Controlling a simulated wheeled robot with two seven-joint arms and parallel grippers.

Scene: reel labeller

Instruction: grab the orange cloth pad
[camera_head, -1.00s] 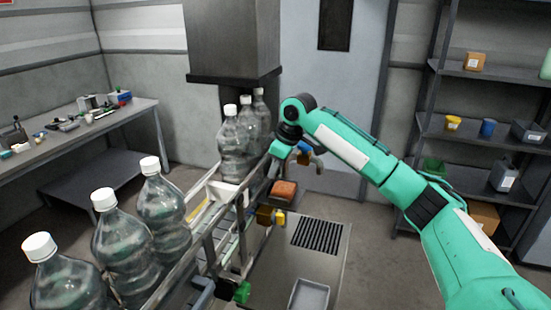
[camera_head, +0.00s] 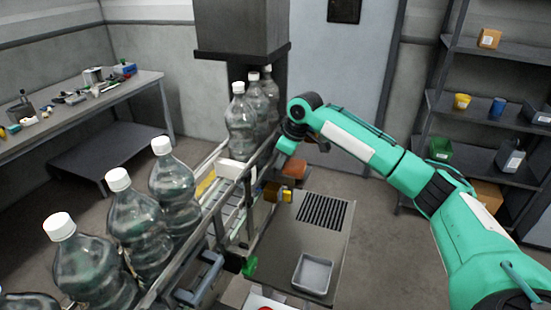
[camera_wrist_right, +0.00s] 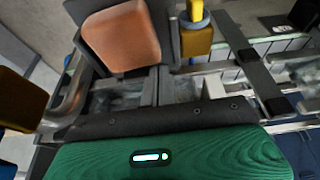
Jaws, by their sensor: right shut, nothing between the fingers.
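The orange cloth pad (camera_head: 295,170) lies on a dark support beside the conveyor, just beyond the grey worktop. In the right wrist view the pad (camera_wrist_right: 120,38) is large at the upper left, in a dark frame. My right gripper (camera_head: 281,160) is just above and to the left of the pad in the head view, its fingers mostly hidden by the hand. In the right wrist view my right gripper (camera_wrist_right: 160,75) is shut and empty, with the pad beyond it and apart from it. My left gripper is not in view.
Large clear bottles (camera_head: 176,185) stand along the conveyor (camera_head: 205,215) at the left. A yellow block (camera_head: 275,192) sits close to the pad. The worktop holds a slotted grille (camera_head: 324,210) and a grey tray (camera_head: 313,273). Shelves (camera_head: 480,110) stand at the right.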

